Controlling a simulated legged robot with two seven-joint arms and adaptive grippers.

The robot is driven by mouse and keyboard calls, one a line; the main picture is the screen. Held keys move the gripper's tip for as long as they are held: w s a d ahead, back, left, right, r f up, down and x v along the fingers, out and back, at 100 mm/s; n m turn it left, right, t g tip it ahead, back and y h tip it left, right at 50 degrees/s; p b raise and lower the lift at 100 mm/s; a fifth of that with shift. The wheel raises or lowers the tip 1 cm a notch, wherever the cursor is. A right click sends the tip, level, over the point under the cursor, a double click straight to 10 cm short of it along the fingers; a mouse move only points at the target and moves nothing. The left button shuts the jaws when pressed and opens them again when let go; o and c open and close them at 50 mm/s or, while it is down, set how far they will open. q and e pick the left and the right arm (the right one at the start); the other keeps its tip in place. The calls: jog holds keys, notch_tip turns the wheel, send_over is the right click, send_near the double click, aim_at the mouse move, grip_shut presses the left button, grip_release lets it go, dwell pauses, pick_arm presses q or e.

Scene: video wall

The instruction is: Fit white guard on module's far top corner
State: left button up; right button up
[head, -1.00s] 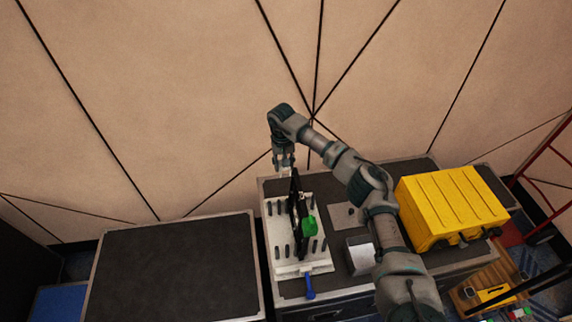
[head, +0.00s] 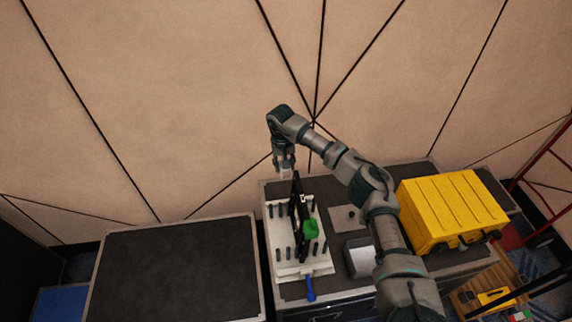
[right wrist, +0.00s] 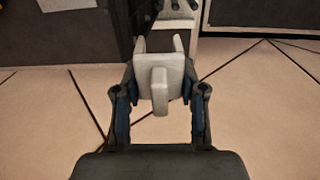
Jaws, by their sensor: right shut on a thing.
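The white guard (right wrist: 158,72) is held between the fingers of my right gripper (right wrist: 160,95) in the right wrist view. It has a flat plate, side flanges and a tab toward me. In the head view my right gripper (head: 284,164) points down just beyond the far end of the black module (head: 297,205). The guard is hardly visible there. The module is a thin dark panel standing upright in a white pegged rack (head: 287,269). In the wrist view the guard's open side faces the module's dark edge (right wrist: 122,18); contact cannot be told. My left gripper is out of view.
A green piece (head: 311,229) sits at the module's near right side. A blue-handled tool (head: 310,288) lies at the rack's front. A grey box (head: 358,257) and yellow case (head: 452,208) stand to the right. The left case top (head: 175,270) is clear.

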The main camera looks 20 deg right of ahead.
jog(key=shift+d, duration=0.65)
jog(key=shift+d+f, duration=0.1)
jog(key=shift+d, duration=0.35)
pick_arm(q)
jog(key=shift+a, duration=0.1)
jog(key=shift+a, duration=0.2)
pick_arm(e)
jog(key=shift+d, duration=0.1)
jog(key=shift+d, duration=0.2)
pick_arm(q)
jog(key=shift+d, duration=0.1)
pick_arm(e)
jog(key=shift+a, duration=0.15)
jog(key=shift+a, duration=0.3)
